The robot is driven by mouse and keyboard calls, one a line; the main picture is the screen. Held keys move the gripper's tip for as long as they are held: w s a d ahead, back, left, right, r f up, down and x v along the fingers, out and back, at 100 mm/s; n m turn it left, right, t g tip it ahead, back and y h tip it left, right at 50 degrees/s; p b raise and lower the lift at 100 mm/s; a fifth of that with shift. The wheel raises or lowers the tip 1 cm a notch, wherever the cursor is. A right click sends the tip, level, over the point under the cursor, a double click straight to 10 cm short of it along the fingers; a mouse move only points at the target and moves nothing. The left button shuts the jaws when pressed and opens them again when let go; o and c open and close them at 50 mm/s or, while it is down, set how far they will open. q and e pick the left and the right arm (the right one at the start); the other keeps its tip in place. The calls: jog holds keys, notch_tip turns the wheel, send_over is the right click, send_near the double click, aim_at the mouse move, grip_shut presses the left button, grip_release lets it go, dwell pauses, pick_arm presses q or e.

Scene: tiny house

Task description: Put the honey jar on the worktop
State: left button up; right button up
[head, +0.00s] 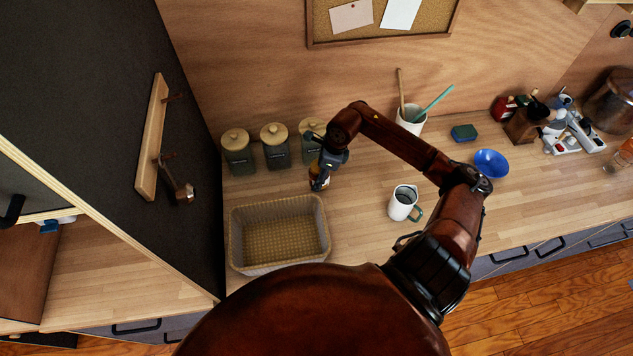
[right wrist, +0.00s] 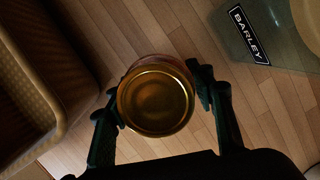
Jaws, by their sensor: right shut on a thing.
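The honey jar (right wrist: 156,98) is a small round amber jar with a gold lid, seen from above in the right wrist view. In the head view it shows as a small amber shape (head: 318,184) under my right gripper (head: 317,176). My right gripper (right wrist: 158,97) is shut on the jar, with one finger on each side of it. The wooden worktop (head: 360,235) lies below; I cannot tell whether the jar touches it. My left gripper is not in view.
A woven basket (head: 237,246) stands just left of the jar. Several canisters (head: 238,155) line the wall behind; one labelled BARLEY (right wrist: 270,40) is close to the gripper. A mug (head: 402,205) stands to the right. Worktop between basket and mug is clear.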

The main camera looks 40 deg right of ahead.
notch_tip(320, 180, down, 4)
jog(key=shift+r, duration=0.25)
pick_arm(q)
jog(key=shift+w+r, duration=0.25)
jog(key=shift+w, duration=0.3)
pick_arm(e)
jog(key=shift+f, duration=0.1)
jog(key=shift+f, duration=0.1)
jog(key=o, duration=1.6)
jog(key=shift+s, duration=0.1)
jog(key=shift+c, duration=0.2)
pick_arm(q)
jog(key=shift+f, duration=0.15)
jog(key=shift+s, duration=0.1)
pick_arm(e)
jog(key=shift+r, duration=0.35)
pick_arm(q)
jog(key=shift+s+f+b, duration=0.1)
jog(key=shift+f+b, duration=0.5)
pick_arm(e)
jog(key=v, duration=1.1)
jog(key=shift+s+r, duration=0.1)
jog(key=shift+r, duration=0.2)
